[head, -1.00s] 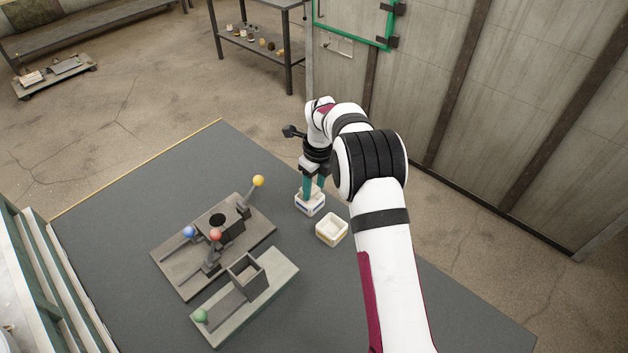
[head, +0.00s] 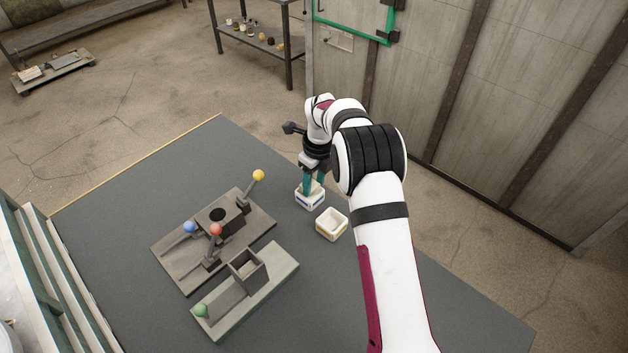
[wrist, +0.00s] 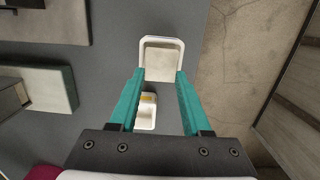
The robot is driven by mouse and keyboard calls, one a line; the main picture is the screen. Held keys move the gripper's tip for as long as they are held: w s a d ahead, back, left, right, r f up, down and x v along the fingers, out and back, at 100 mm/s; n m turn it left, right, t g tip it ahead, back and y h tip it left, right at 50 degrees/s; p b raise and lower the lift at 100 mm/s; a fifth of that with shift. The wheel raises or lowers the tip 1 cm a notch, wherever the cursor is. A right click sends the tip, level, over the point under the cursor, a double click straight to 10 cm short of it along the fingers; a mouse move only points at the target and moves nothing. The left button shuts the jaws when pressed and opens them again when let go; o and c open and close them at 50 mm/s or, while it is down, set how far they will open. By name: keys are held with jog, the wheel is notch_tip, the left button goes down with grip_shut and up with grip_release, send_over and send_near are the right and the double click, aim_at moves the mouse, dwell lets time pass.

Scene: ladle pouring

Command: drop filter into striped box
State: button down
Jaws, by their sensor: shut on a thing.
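A small white box with a blue band (head: 309,202) stands on the dark table. A similar white box with a yellow mark (head: 332,226) stands beside it, nearer the viewer. My gripper (head: 312,187) points down at the blue-banded box, its teal fingers at the opening. In the wrist view, my gripper (wrist: 160,74) has its fingertips at the sides of a pale square piece, which looks like the filter (wrist: 163,63), within the white rim. How deep it sits is unclear. The yellow-marked box (wrist: 147,120) shows between the fingers, nearer the palm.
A grey fixture with ball-topped levers (head: 215,240) stands left of the boxes. A pale base with an open dark holder and green knob (head: 245,295) lies in front of it. The table (head: 130,200) is bare at far left. My arm covers much of the right side.

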jog(key=shift+f, duration=0.2)
jog(key=shift+c, duration=1.4)
grip_release()
jog(key=shift+r, duration=3)
